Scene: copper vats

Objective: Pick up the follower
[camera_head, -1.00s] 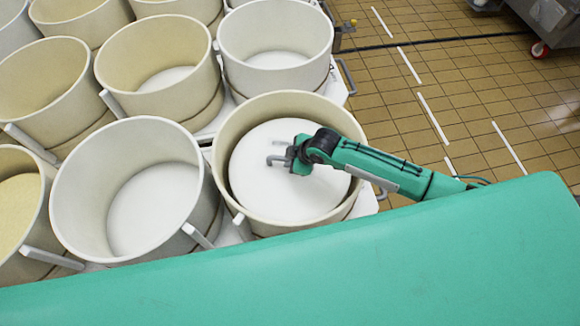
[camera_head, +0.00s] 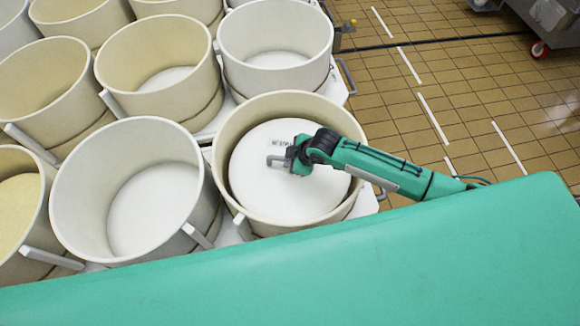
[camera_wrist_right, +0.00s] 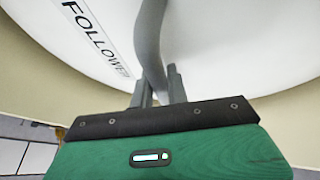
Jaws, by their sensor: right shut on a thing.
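The follower (camera_head: 262,190) is a round white disc with a grey bar handle, inside a cream vat (camera_head: 222,140) in the head view. In the right wrist view the follower (camera_wrist_right: 235,40) shows its printed "FOLLOWER" label and the curved grey handle (camera_wrist_right: 150,45). My right gripper (camera_head: 279,160) reaches over the vat's right side and is shut on the handle. Its fingers also show in the wrist view (camera_wrist_right: 158,90), on either side of the bar. The gap between the disc's underside and the vat floor is hidden. My left gripper is not in view.
Several other cream and white vats (camera_head: 130,190) stand close together to the left and behind. The vat wall closely surrounds the follower. A wheeled metal machine (camera_head: 545,20) stands at the far right. The tiled floor (camera_head: 470,95) between is clear.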

